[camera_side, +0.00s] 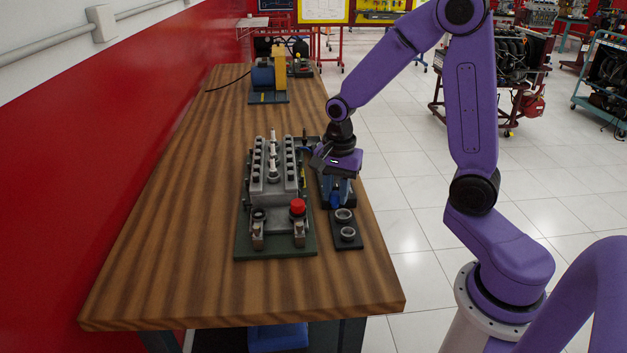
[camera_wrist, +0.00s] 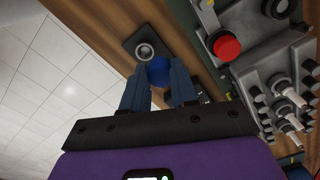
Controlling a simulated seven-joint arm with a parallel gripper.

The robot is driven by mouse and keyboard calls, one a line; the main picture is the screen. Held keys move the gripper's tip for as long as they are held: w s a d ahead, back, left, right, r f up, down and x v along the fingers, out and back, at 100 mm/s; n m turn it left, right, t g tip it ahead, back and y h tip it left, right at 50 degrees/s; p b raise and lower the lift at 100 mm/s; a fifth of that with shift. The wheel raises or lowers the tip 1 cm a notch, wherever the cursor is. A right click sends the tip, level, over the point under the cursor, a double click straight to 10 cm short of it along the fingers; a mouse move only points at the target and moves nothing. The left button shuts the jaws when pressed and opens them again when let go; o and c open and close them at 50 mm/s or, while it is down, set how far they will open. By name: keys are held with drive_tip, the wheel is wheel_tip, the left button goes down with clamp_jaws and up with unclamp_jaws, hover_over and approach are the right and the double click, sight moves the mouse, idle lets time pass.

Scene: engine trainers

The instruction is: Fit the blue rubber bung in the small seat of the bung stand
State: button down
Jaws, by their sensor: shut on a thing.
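My gripper (camera_side: 337,193) is shut on the blue rubber bung (camera_wrist: 158,72), which sits between the two blue fingertips (camera_wrist: 160,80). In the side view the bung (camera_side: 335,201) shows low at the fingertips, just behind the bung stand. The bung stand (camera_side: 349,244) is a dark plate with two round grey seats. The larger seat (camera_side: 343,215) is nearer the gripper, and the small seat (camera_side: 347,233) is nearer the camera. Both seats look empty. In the wrist view one seat ring (camera_wrist: 144,50) shows beyond the bung; the other seems hidden behind the bung and fingers.
An engine trainer (camera_side: 273,185) on a green base (camera_side: 275,247) stands close left of the stand, with a red knob (camera_side: 298,206) on its near end. A dark tray lies under the gripper. Bare wooden bench (camera_side: 180,230) is free at left and front.

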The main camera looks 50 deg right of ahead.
drive_tip(key=shift+s+d+f, duration=0.4)
drive_tip(key=shift+d+f, duration=0.05)
drive_tip(key=shift+f, duration=0.85)
drive_tip(key=shift+s+d+f, duration=0.4)
drive_tip(key=shift+d+f, duration=0.05)
drive_tip(key=shift+f, duration=0.8)
drive_tip(key=shift+s+d+f, duration=0.4)
drive_tip(key=shift+d+f, duration=0.05)
drive_tip(key=shift+f, duration=0.85)
drive_tip(key=shift+f, duration=0.95)
drive_tip(key=shift+c, duration=2)
unclamp_jaws()
wheel_tip(320, 180, up, 7)
drive_tip(key=shift+a, duration=0.1)
